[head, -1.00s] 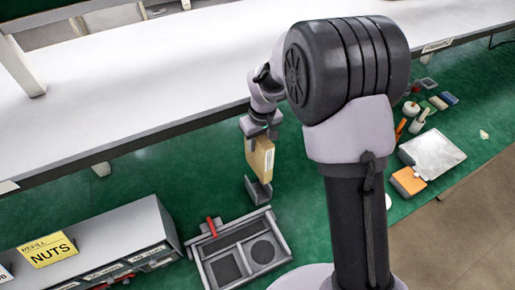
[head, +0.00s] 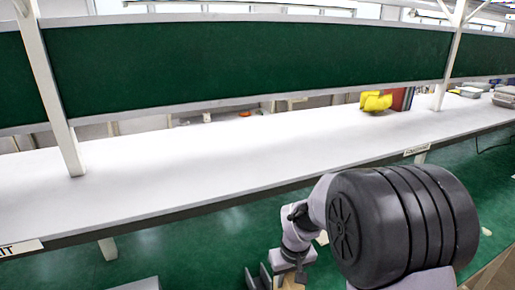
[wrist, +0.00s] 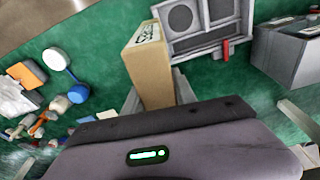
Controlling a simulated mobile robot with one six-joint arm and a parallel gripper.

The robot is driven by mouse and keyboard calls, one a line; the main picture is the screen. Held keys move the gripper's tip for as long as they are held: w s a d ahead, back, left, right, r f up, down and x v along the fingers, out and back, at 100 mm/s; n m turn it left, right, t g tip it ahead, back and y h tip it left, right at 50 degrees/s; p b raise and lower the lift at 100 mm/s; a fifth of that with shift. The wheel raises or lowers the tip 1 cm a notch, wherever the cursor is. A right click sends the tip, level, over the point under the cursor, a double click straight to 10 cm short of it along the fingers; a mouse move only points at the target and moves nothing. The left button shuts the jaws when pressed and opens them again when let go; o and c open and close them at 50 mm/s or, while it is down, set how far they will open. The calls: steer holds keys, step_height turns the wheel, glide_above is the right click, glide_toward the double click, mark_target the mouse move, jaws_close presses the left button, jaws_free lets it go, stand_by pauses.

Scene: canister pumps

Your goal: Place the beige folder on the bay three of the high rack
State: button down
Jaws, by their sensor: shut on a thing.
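The beige folder (wrist: 146,62) is a thick upright block with a printed label on its narrow side. My gripper (wrist: 158,95) is shut on it, a grey finger on each side. In the head view only a beige sliver of the folder (head: 293,284) shows under my gripper (head: 288,268), at the bottom edge of the picture. A long white shelf (head: 200,155) runs behind the arm, above the green bench. I cannot tell which part is bay three.
A grey tray with round and square recesses (wrist: 215,50) and a grey box (wrist: 292,52) lie beyond the folder in the wrist view. Loose tools and a blue-capped brush (wrist: 75,92) lie at left. A white post (head: 50,95) rises from the shelf, whose middle is bare.

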steer(key=s+d+m, duration=0.3)
steer(key=s+d, duration=0.3)
steer(key=s, duration=0.1)
step_height(320, 180, down, 17)
steer(key=b, duration=1.6)
steer(key=shift+w+b, duration=0.25)
steer(key=shift+b, duration=0.1)
steer(key=shift+a+r, duration=0.1)
steer(key=shift+a, duration=0.05)
